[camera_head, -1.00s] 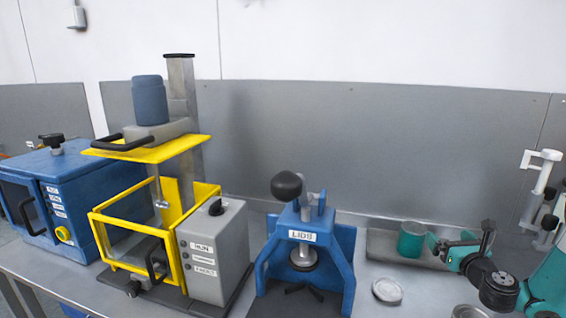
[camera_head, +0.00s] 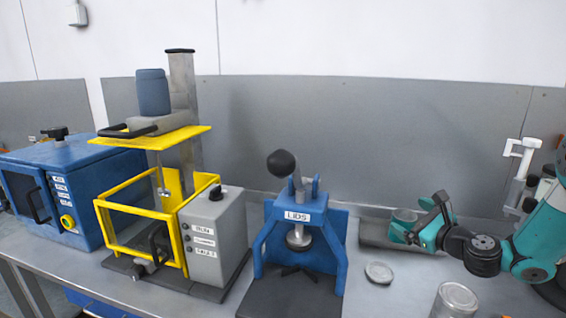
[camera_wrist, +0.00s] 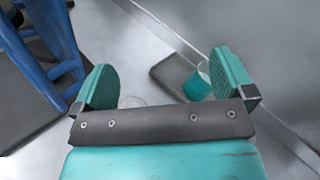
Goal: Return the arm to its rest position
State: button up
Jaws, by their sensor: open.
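My gripper (camera_head: 420,219) is at the right of the bench in the head view, held above the surface by my teal and black arm. Its two teal fingers stand wide apart with nothing between them, as the wrist view (camera_wrist: 165,82) also shows.
A flat round lid (camera_head: 379,272) lies on the bench, and a clear jar (camera_head: 455,300) stands at the front right. The blue LIDS press (camera_head: 318,245), the yellow-framed agitator (camera_head: 152,200) and a blue cabinet (camera_head: 85,180) fill the left and middle.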

jog(key=s+a+r+n+g+y+b, duration=0.2)
jog(key=s+a+n+g, duration=0.3)
jog(key=s+a+n, duration=0.3)
jog(key=s+a+r+n+g+y+b, duration=0.25)
jog(key=s+a+n+g, duration=0.2)
jog(key=a+n, duration=0.55)
jog(key=s+f+n+g+h+b, duration=0.1)
jog(key=s+n+g+h+b, duration=0.2)
jog(key=s+n, duration=1.1)
jog(key=s+g+h, duration=0.3)
jog(key=s, duration=0.8)
jog(key=shift+f+h, duration=0.35)
jog(key=shift+f, duration=0.05)
